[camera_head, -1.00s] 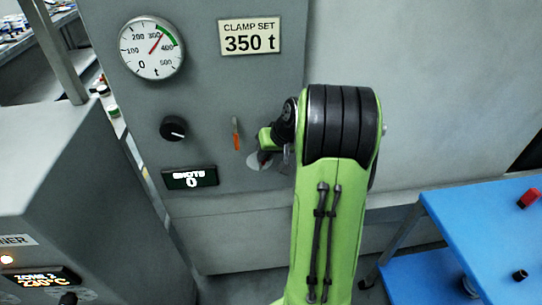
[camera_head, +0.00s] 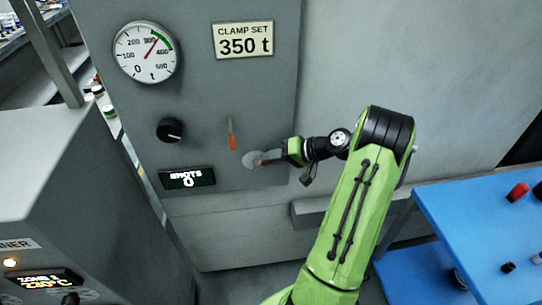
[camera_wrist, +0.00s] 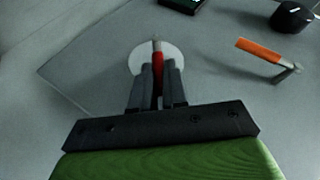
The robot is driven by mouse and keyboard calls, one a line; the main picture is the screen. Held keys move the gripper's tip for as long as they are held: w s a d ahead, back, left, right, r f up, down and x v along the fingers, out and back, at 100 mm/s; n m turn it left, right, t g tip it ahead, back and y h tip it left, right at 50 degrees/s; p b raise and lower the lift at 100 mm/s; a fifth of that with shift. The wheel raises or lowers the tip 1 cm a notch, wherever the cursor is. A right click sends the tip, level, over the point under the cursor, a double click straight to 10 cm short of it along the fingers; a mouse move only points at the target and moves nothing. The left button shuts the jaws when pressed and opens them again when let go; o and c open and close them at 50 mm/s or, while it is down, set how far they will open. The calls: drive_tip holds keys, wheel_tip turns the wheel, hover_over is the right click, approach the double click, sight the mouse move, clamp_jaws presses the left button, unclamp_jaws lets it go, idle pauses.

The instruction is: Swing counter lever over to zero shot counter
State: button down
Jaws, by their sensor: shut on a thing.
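The counter lever, a red handle (camera_wrist: 158,62) on a round pale plate (camera_wrist: 150,52), shows in the wrist view. The plate also shows in the head view (camera_head: 251,160), right of the shot counter display (camera_head: 188,178), which reads "SHOTS 0". My gripper (camera_wrist: 159,72) is shut on the red handle, with a dark finger on each side of it. In the head view my gripper (camera_head: 268,158) reaches the plate from the right. The fingers hide part of the handle.
An orange-handled lever (camera_head: 232,134) and a black knob (camera_head: 170,130) sit on the grey panel near the plate. A gauge (camera_head: 147,52) and a "CLAMP SET 350 t" sign (camera_head: 243,40) are above. A blue table (camera_head: 480,225) with small items stands at right.

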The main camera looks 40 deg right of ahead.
idle(0.5)
drive_tip(key=c, duration=1.1)
unclamp_jaws()
drive_tip(key=shift+c, duration=0.2)
drive_tip(key=p+v, duration=0.3)
drive_tip(key=v, duration=1.2)
drive_tip(key=shift+s+d, duration=0.3)
drive_tip(key=shift+s, duration=0.05)
